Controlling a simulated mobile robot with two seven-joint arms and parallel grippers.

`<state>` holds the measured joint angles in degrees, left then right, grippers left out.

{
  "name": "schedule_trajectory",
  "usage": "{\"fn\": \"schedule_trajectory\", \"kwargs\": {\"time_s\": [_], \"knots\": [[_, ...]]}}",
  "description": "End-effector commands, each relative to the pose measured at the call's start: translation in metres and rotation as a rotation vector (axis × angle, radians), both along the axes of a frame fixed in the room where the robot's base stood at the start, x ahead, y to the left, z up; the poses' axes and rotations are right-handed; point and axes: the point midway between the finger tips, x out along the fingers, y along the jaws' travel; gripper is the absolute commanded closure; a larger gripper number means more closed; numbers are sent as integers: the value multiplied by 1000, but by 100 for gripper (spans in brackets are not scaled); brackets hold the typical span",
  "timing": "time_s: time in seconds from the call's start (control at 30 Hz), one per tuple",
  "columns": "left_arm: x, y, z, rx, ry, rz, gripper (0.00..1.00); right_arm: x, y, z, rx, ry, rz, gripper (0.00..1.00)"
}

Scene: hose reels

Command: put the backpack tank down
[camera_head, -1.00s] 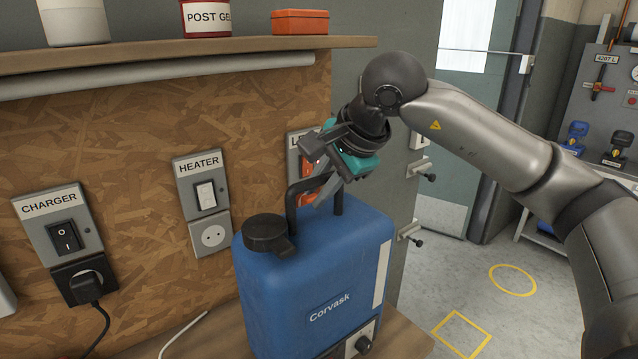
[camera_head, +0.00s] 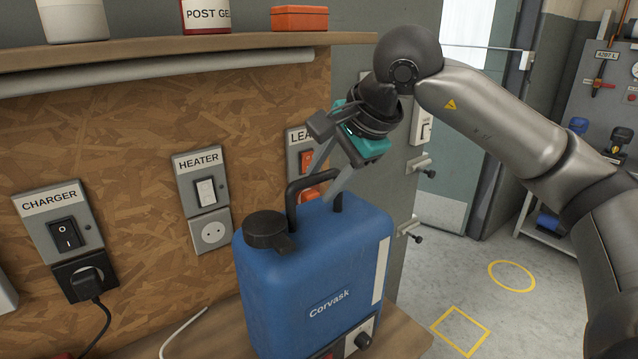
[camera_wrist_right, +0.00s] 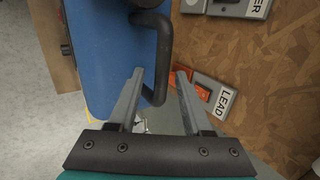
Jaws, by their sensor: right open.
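The blue backpack tank (camera_head: 318,262), marked Corvask, stands upright on the wooden bench (camera_head: 398,338) in front of the chipboard wall. It has a black cap (camera_head: 268,231) and a black carry handle (camera_head: 297,192) on top. My right gripper (camera_head: 322,186) is open just above the handle. In the right wrist view the open fingers (camera_wrist_right: 160,78) point towards the handle (camera_wrist_right: 158,60), whose bar lies near the left fingertip. The tank also shows there at the left (camera_wrist_right: 105,60). I cannot tell whether a finger touches the handle. My left gripper is not in view.
A shelf (camera_head: 190,50) with a tin, a tub and an orange box runs above the bench. The wall holds charger (camera_head: 65,232), heater (camera_head: 205,192) and partly hidden LEA switches (camera_head: 306,160). Open floor with yellow markings (camera_head: 512,276) lies to the right.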

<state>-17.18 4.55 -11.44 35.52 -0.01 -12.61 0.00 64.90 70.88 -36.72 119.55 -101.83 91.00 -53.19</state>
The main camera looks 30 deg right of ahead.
Motion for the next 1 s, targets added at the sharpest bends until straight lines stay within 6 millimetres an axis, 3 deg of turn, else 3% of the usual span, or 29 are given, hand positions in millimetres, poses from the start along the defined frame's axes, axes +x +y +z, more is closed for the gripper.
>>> {"fn": "schedule_trajectory", "kwargs": {"time_s": [0.2,0.4,1.0], "knots": [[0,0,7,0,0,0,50,-27,-5,44,1,-6,0,50],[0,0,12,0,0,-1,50,-45,-8,69,0,-3,0,50],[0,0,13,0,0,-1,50,-52,-9,77,0,-1,0,50]]}}
